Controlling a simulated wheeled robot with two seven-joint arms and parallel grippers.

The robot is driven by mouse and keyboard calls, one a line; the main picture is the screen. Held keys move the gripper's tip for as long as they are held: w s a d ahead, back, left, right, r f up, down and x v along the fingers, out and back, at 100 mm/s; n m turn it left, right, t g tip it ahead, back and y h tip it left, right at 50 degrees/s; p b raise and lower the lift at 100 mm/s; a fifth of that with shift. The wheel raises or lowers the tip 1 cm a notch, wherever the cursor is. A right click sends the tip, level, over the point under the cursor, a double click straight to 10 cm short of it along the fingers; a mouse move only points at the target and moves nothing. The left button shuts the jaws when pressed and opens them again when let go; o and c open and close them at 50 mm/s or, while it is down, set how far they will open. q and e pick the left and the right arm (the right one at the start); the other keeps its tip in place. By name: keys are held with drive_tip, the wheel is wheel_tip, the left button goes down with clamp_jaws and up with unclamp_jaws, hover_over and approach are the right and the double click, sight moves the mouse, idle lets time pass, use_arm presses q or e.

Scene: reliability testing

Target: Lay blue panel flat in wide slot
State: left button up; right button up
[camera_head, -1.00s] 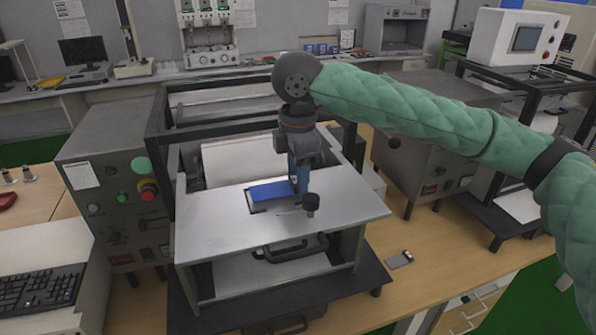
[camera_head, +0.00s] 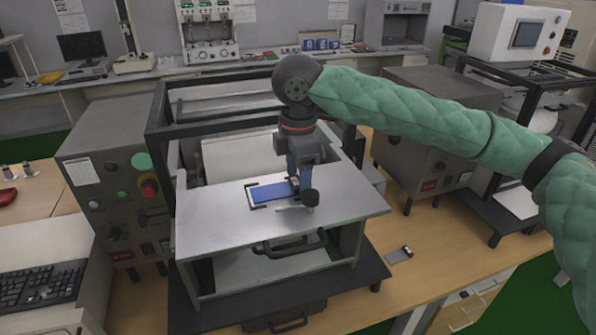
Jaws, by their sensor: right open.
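The blue panel (camera_head: 270,193) lies on the metal top plate of the test fixture and looks flat. Dark corner brackets (camera_head: 250,203) of the slot show around its left end. My right gripper (camera_head: 294,186) points down at the panel's right end, with its jaws open. It hides that end of the panel and slot, and I cannot tell whether the fingers touch the panel. My left gripper is not in view.
A black frame (camera_head: 158,130) rises behind and around the plate (camera_head: 215,225). A black handle (camera_head: 290,243) sits at the front. The plate's left side is clear.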

drive_tip(key=shift+r, duration=0.3)
use_arm(q)
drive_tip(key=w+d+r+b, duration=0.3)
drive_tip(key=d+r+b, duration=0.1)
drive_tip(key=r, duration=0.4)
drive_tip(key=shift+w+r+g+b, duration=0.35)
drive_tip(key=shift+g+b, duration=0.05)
drive_tip(key=shift+b, duration=0.05)
use_arm(e)
wheel_tip(320, 180, up, 13)
drive_tip(key=shift+f, duration=0.2)
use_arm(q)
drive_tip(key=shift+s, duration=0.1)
use_arm(e)
drive_tip(key=shift+f, duration=0.1)
